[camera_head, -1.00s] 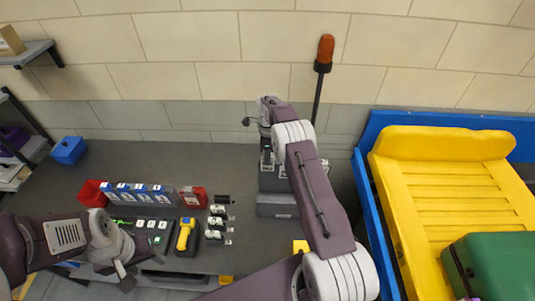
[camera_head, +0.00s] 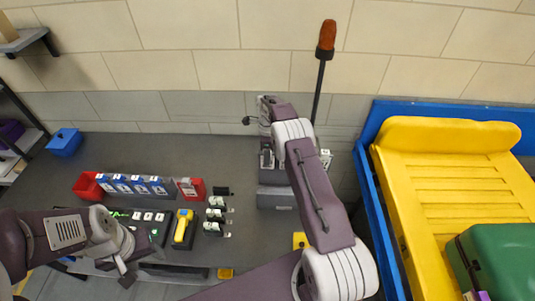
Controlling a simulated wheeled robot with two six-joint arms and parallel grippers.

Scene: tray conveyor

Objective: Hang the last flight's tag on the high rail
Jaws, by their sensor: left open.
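Several blue tags (camera_head: 134,185) with white labels stand in a row on the dark bench, between a red bin (camera_head: 86,186) and a red holder (camera_head: 191,189). I cannot tell which tag is the last flight's. I cannot make out a high rail for certain. My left gripper (camera_head: 124,271) is open at the bench's near left edge, in front of the button panel (camera_head: 150,223), with nothing visible in it. My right gripper (camera_head: 266,157) points down at the back of the bench by a grey machine (camera_head: 276,197). My own arm partly hides it, and its jaws are unclear.
A yellow scanner (camera_head: 183,229) and black clip-like pieces (camera_head: 215,215) lie mid-bench. A blue bin (camera_head: 65,142) is at the back left. An orange lamp (camera_head: 326,36) stands on a pole behind. A yellow tray (camera_head: 460,190) with a green suitcase (camera_head: 506,254) is on the right.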

